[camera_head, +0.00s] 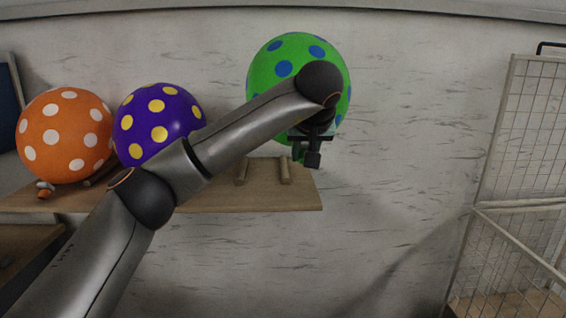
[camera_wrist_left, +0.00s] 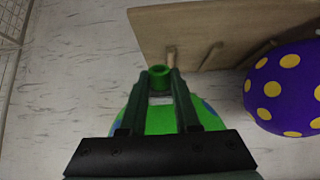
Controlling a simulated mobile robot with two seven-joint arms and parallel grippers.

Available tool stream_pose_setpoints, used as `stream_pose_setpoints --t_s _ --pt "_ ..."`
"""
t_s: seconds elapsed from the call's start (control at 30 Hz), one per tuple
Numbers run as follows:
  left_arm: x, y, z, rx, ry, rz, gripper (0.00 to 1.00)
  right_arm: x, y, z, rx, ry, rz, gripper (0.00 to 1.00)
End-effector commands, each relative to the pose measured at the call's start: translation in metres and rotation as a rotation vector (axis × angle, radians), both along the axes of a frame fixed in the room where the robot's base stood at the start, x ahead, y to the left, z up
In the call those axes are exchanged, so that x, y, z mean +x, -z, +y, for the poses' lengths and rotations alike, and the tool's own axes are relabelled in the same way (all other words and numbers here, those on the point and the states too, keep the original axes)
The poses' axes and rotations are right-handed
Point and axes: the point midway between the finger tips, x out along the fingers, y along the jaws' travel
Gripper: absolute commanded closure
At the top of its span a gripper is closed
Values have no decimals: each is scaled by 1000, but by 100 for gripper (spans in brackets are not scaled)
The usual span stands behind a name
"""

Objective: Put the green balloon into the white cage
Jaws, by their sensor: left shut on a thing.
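The green balloon (camera_head: 283,62) with blue dots is in the upper middle of the head view, above the right end of a wooden shelf and partly hidden by my left arm. My left gripper (camera_head: 307,152) is at the balloon's lower side. In the left wrist view, the left gripper (camera_wrist_left: 160,82) is shut on the green neck (camera_wrist_left: 158,74) of the balloon, whose body (camera_wrist_left: 160,120) shows behind the fingers. The white cage (camera_head: 520,204), with wire mesh walls, stands at the far right of the head view, apart from the balloon. My right gripper is out of view.
An orange balloon with white dots (camera_head: 63,135) and a purple balloon with yellow dots (camera_head: 155,120) sit on the wooden shelf (camera_head: 225,200) at left. Bare wall separates shelf and cage.

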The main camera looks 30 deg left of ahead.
Motion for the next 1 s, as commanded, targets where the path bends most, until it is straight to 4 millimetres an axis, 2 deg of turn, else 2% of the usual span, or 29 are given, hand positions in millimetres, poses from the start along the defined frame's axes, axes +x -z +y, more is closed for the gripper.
stream_pose_setpoints --t_s 0.1,0.23,0.83,1.0 --pt "-1 -6 -13 -2 1 -1 100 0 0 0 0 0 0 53" --pt "-3 -14 -19 -1 -1 0 100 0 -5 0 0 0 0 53" --pt "-3 -57 -20 -1 -1 0 100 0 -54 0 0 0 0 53" --pt "-3 -60 -20 -1 -1 0 100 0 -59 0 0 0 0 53"
